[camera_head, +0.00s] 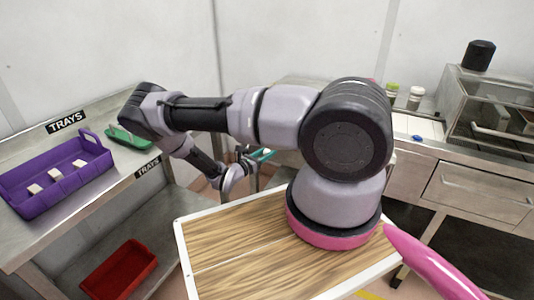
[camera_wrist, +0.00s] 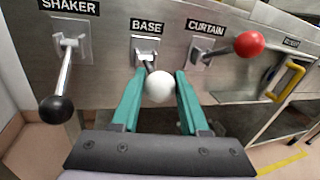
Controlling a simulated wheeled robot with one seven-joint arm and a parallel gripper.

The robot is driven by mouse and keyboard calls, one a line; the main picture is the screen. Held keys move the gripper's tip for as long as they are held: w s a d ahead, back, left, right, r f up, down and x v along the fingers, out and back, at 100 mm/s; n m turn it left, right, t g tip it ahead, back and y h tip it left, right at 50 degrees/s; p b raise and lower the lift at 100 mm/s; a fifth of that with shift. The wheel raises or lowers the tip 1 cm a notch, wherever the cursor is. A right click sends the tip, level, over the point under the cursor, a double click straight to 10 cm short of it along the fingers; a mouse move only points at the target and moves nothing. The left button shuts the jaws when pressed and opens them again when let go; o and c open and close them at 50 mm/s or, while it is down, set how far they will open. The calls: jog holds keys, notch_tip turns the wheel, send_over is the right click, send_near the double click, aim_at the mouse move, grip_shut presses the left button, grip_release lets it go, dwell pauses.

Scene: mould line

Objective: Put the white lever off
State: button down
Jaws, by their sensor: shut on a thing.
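The white lever, a metal rod with a white ball knob (camera_wrist: 159,87), comes out of a plate under the BASE label. It points towards the wrist camera and looks foreshortened. My gripper (camera_wrist: 160,78) has its two teal fingers on either side of the knob and is shut on it. In the head view my gripper (camera_head: 262,155) shows small and partly hidden behind my arm, and the lever cannot be made out there.
A black-knobbed lever (camera_wrist: 57,108) under SHAKER hangs down at left. A yellow handle (camera_wrist: 288,82) is further right. A purple tray (camera_head: 60,180) stands on the left bench.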

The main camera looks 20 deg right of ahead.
jog(key=r+y, duration=0.1)
jog(key=r+g+y, duration=0.1)
jog(key=shift+w+d+r+n, duration=0.2)
jog(key=shift+r+n, duration=0.1)
jog(key=shift+w+d+r+n+g+y, duration=0.2)
jog(key=shift+r+g+y, duration=0.15)
jog(key=shift+r+y, duration=0.25)
jog(key=shift+w+d+r+n+g+y, duration=0.15)
jog(key=shift+r+g+y, duration=0.25)
jog(key=shift+y, duration=0.4)
jog(key=shift+c, duration=2.2)
grip_release()
jog(key=shift+s, duration=0.1)
jog(key=v, duration=1)
jog(key=shift+a, duration=0.3)
jog(key=shift+s+r, duration=0.1)
jog(key=shift+r, duration=0.05)
